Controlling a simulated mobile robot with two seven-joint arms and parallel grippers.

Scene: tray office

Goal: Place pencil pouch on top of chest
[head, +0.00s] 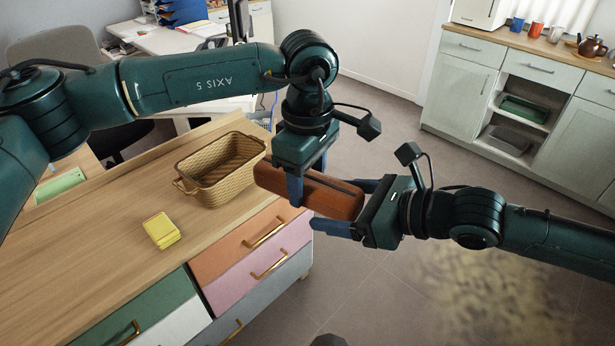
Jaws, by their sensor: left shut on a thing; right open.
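The pencil pouch (327,195) is a reddish-brown, rounded long case with a dark zip line along its top. My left gripper (306,182) comes down from above and is shut on the pouch near its left part. The pouch is held in the air at the right edge of the chest (105,235), which has a wooden top and coloured drawers. My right gripper (340,205) is open, with its fingers on either side of the pouch's right end. Whether they touch it I cannot tell.
A wicker basket (218,188) stands on the chest top, left of the pouch. Yellow sticky notes (161,230) lie nearer the front, with bare wood around them. A desk (165,40) is behind, and a cabinet (520,90) with mugs and a teapot stands at the back right.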

